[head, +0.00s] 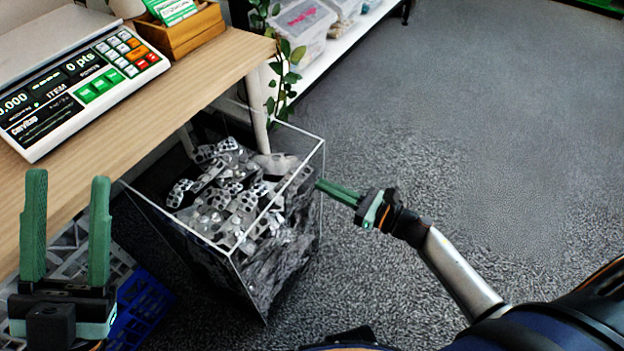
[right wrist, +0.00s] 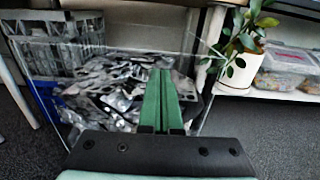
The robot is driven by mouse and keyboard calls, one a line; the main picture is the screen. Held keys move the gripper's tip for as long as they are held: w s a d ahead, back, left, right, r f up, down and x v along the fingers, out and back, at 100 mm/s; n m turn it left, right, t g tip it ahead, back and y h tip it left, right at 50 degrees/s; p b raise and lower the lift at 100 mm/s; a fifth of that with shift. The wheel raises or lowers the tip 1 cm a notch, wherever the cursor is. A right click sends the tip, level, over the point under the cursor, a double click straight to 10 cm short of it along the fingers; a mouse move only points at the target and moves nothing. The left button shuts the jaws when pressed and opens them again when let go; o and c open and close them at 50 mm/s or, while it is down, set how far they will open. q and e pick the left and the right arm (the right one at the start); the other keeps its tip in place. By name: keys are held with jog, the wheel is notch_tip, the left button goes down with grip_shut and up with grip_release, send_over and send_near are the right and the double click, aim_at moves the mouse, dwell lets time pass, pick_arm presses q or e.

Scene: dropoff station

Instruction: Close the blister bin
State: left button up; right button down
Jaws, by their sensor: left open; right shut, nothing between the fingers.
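The blister bin (head: 262,232) is a clear-walled box on the carpet, partly under the wooden table. It is full of silver and grey blister packs (head: 232,190), and its top stands out from the table's edge. My right gripper (head: 320,184) is shut and empty, with its green fingertips at the bin's right wall, near the rim; I cannot tell whether they touch. In the right wrist view the bin (right wrist: 120,62) lies straight ahead of the shut fingers (right wrist: 160,74). My left gripper (head: 68,180) is open and empty, upright in front of the table at the left.
A wooden table (head: 170,95) carries a scale with a keypad (head: 85,85) and a wooden box (head: 182,35). A blue crate (head: 142,305) stands left of the bin. A plant (head: 283,75) and a low shelf (head: 335,45) are behind. The carpet at the right is clear.

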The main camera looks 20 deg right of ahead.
aim_at(300, 174)
pick_arm(q)
jog(key=shift+f, duration=0.2)
pick_arm(e)
jog(key=shift+x, duration=2.1)
pick_arm(q)
jog(key=shift+f, duration=0.1)
pick_arm(e)
jog(key=shift+w, duration=0.1)
